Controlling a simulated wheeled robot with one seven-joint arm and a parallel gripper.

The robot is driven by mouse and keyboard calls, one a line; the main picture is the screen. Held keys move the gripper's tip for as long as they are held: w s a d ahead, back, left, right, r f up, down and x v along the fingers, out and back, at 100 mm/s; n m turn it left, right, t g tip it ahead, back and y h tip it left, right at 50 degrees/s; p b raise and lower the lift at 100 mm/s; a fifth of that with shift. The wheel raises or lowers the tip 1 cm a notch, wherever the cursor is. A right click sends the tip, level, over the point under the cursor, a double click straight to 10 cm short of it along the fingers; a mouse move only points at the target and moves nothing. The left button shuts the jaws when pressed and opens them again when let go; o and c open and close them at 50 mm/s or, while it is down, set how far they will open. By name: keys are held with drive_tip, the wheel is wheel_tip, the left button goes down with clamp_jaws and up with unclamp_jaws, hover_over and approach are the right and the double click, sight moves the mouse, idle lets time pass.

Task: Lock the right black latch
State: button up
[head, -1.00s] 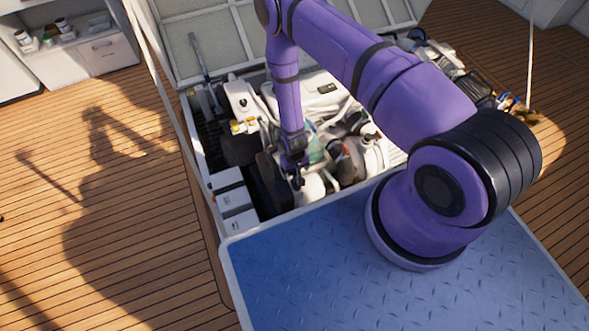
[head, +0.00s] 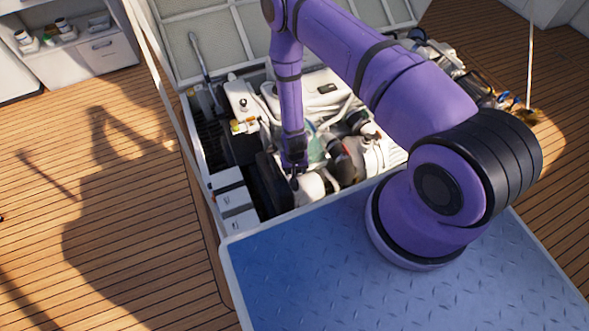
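My gripper (head: 294,172) points down into the open engine hatch, over the engine near its front middle. It is small and dark in the head view, and I cannot tell whether its fingers are open or shut. A black box-shaped part (head: 271,184) stands just left of the gripper. A round white part (head: 311,187) lies just right of and below it. I cannot make out the right black latch; it is too small or hidden behind my arm and the engine parts.
The raised hatch lid (head: 230,40) stands behind the engine. White boxes (head: 233,200) line the hatch's left side. The hatch rim (head: 210,215) borders the opening. A blue textured plate (head: 310,270) lies in front, and wooden deck (head: 100,240) is free on the left.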

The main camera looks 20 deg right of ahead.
drive_tip(key=m, duration=1.1)
drive_tip(key=shift+m, duration=1.8)
drive_tip(key=o, duration=0.9)
drive_tip(key=shift+r, duration=0.1)
wheel_tip(320, 180, up, 11)
drive_tip(key=shift+f, duration=0.2)
drive_tip(key=shift+w+r, duration=0.1)
